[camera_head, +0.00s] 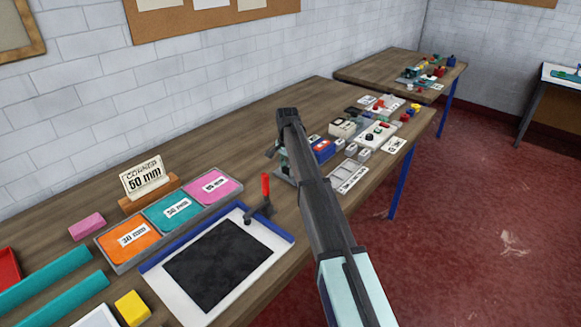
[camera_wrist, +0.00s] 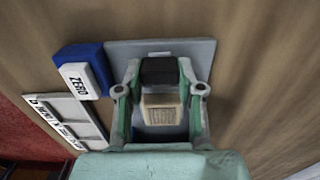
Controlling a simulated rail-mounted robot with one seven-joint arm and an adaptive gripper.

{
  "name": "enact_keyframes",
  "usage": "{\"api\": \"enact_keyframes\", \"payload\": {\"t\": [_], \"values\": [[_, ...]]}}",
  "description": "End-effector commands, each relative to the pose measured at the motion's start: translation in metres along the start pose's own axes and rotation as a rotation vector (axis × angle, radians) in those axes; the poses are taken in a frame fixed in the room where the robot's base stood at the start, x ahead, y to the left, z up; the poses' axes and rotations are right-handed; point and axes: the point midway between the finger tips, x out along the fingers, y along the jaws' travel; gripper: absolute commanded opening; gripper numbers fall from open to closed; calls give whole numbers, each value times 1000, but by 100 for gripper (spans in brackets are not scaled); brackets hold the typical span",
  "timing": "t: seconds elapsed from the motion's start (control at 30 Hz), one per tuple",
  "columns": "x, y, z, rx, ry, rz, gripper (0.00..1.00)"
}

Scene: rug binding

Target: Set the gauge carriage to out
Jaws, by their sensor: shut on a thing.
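In the wrist view, the gauge's grey base plate (camera_wrist: 200,50) lies on the wooden table. A black block (camera_wrist: 158,71), which looks like the gauge carriage, sits between my fingertips. My gripper (camera_wrist: 159,76) is shut on it. A beige block with a ridged or printed face (camera_wrist: 162,109) shows between my fingers, nearer the palm. Beside the plate, to the left, is a blue block with a white "ZERO" label (camera_wrist: 78,79). In the head view, my arm hides most of the gauge and my gripper. No "out" mark can be read.
A pale compartment tray (camera_head: 347,176) lies right of my arm, with several small devices beyond it. Left are a tray of orange, teal and pink cards (camera_head: 128,238) and a white-framed black pad (camera_head: 215,265) with a red-handled lever (camera_head: 265,190). Bare table lies behind the gauge, toward the wall.

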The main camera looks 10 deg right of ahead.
Motion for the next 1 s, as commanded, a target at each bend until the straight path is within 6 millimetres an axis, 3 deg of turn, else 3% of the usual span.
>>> {"api": "enact_keyframes", "payload": {"t": [0.03, 0.07, 0.1, 0.13, 0.57, 0.77, 1.0], "values": [[2, 2, 5, -1, -13, 5, 0], [2, 2, 5, -1, -13, 5, 41], [2, 2, 5, -1, -13, 5, 55], [2, 2, 5, -1, -12, 5, 62], [-5, 0, 2, -1, -7, 2, 62], [-33, 0, 2, -1, -6, 1, 62], [-80, 0, 2, -1, -7, 2, 62]]}}
